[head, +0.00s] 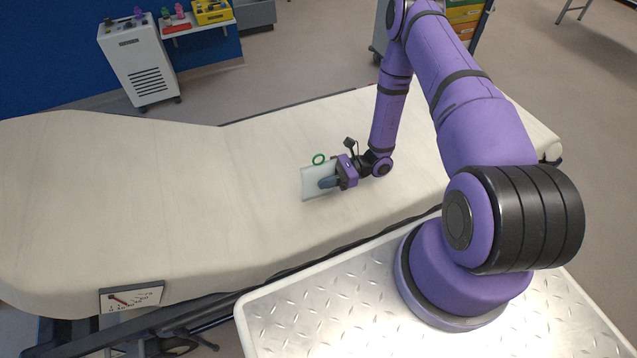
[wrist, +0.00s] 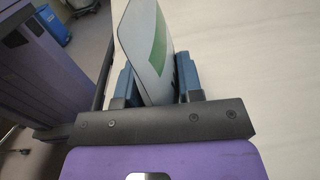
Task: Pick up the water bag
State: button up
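The water bag (head: 311,184) is a flat, pale, whitish pouch with a green ring (head: 318,159) at its upper edge, over the middle of the stretcher in the head view. In the wrist view the bag (wrist: 140,38) stands between the two blue fingers, with a green patch on its face. My gripper (head: 328,183) has one finger on each side of the bag. In the wrist view the gripper (wrist: 156,82) looks closed on it, with the bag filling the gap. I cannot tell whether the bag touches the mattress.
The cream stretcher mattress (head: 150,200) is otherwise bare. A gauge plate (head: 131,298) hangs at its near left side. Behind stand a white wheeled machine (head: 137,65) and a shelf (head: 198,27) with small bottles and a yellow box (head: 213,11). A drawer cart (head: 465,18) stands at the back right.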

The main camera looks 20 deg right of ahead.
jog(key=shift+c, duration=0.6)
jog(key=shift+r, duration=0.1)
